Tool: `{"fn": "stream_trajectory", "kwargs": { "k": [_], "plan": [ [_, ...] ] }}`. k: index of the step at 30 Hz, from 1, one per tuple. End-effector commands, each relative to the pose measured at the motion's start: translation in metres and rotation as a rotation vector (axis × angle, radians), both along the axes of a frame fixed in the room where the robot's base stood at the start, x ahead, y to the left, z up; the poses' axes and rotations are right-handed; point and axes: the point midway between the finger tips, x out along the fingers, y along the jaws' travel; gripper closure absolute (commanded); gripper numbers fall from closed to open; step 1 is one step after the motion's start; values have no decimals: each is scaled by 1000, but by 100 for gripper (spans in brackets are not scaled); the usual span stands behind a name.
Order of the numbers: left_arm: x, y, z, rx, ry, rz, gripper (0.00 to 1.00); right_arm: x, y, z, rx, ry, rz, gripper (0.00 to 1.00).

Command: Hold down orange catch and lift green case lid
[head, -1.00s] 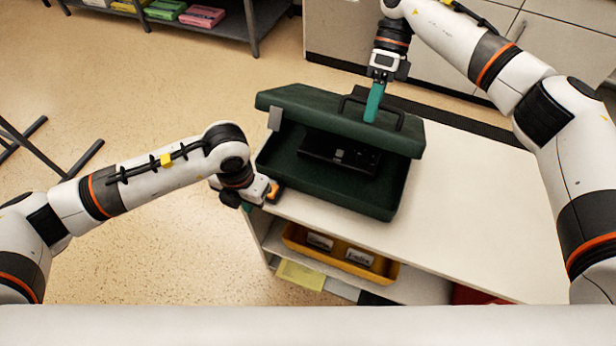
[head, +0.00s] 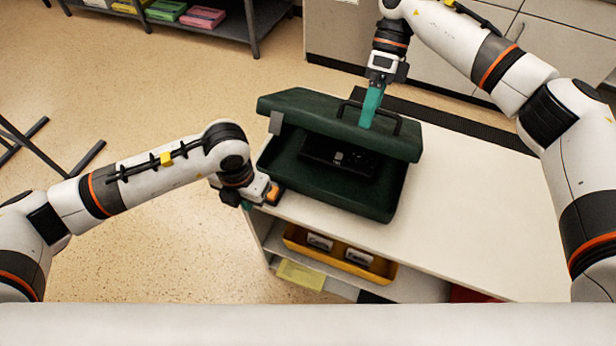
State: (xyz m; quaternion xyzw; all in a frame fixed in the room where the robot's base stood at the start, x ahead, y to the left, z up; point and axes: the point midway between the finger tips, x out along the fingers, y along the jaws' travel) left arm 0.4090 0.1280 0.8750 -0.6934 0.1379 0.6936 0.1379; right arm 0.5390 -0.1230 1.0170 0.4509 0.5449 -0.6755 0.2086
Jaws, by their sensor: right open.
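The dark green case (head: 330,185) stands on the white cabinet top. Its lid (head: 320,117) is partly raised, with a gap facing me and a black item (head: 340,157) inside. A black handle (head: 398,125) is on the lid. My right gripper (head: 369,112), with teal fingers, is open and reaches down at the handle; whether it touches is unclear. An orange catch (head: 273,193) shows at the cabinet's left corner, beside the case. My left gripper (head: 258,199) is right at it; its fingers are mostly hidden, so I cannot tell their opening.
The white cabinet top (head: 475,215) is clear to the right of the case. A yellow bin (head: 385,272) with labelled items sits on the shelf below. A dark shelf unit (head: 235,25) stands at the back left. Grey cupboards (head: 340,35) are behind.

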Motion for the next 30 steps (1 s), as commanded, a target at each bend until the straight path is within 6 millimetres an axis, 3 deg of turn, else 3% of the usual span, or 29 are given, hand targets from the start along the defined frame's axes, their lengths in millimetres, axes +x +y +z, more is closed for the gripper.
{"fn": "stream_trajectory", "kwargs": {
  "k": [15,30],
  "plan": [
    [0,0,26,0,0,0,100,-15,6,28,0,0,0,9],
    [0,0,26,0,0,0,100,-16,7,33,2,-1,0,9]
  ]
}}
